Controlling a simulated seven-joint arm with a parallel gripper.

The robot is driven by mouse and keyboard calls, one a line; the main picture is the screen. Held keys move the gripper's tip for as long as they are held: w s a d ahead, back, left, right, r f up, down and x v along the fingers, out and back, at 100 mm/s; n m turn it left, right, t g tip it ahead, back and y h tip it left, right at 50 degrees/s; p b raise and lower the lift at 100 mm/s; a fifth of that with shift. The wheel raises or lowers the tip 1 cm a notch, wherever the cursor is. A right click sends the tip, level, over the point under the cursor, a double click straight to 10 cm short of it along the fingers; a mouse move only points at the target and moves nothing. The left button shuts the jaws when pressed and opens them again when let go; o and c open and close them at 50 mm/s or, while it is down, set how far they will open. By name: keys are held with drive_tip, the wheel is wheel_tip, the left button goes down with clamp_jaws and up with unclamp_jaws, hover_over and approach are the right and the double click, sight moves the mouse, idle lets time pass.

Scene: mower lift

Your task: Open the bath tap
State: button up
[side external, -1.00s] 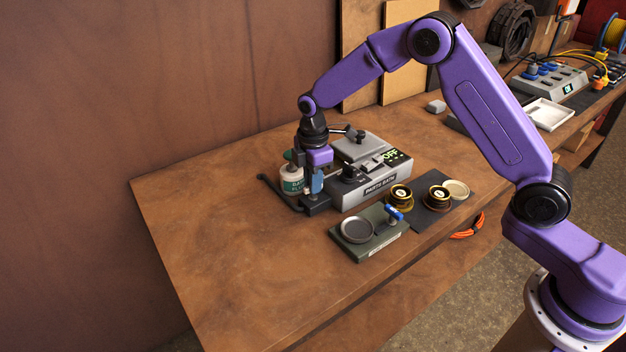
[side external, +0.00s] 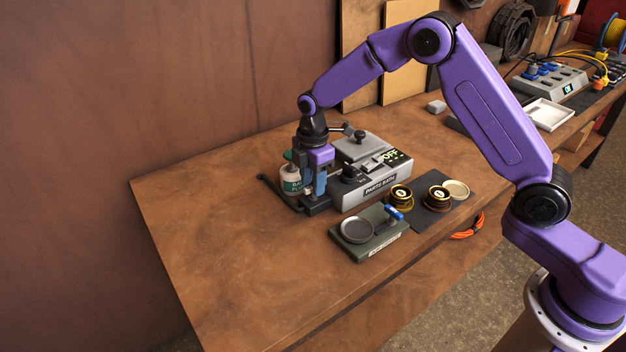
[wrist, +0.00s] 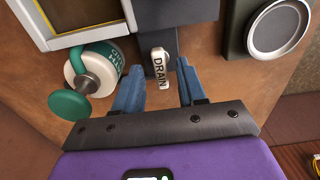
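The parts bath (side external: 372,188) is a grey box on the bench, with a lit panel reading OFF. Its tap shows in the wrist view as a small pale handle marked DRAIN (wrist: 160,68) on a dark block. My gripper (wrist: 158,78) is open, with one blue finger on each side of the handle; I cannot tell if either touches it. In the side view my gripper (side external: 316,190) points down at the bath's near left end, and the handle is hidden there.
A green-capped bottle (side external: 291,180) stands close behind my gripper. A green stand with a round dish (side external: 357,230) and a blue-handled part (side external: 394,213) sits in front of the bath. Brass-coloured parts (side external: 401,198) are at right. The bench's left side is clear.

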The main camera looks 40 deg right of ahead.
wheel_tip(320, 180, up, 17)
drive_tip(key=shift+r, duration=0.2)
idle(0.6)
drive_tip(key=shift+s, duration=0.1)
drive_tip(key=s+a+m, duration=0.1)
drive_tip(key=s+m, duration=0.2)
drive_tip(key=s, duration=1.6)
drive_tip(key=s+d+f+m, duration=0.1)
drive_tip(key=s+d, duration=0.3)
drive_tip(key=s, duration=0.5)
drive_tip(key=s+d+f+m, duration=0.1)
drive_tip(key=s+d+f, duration=0.3)
drive_tip(key=s, duration=0.6)
drive_tip(key=shift+d+f+m, duration=0.15)
drive_tip(key=shift+d+m, duration=0.15)
drive_tip(key=shift+d, duration=0.05)
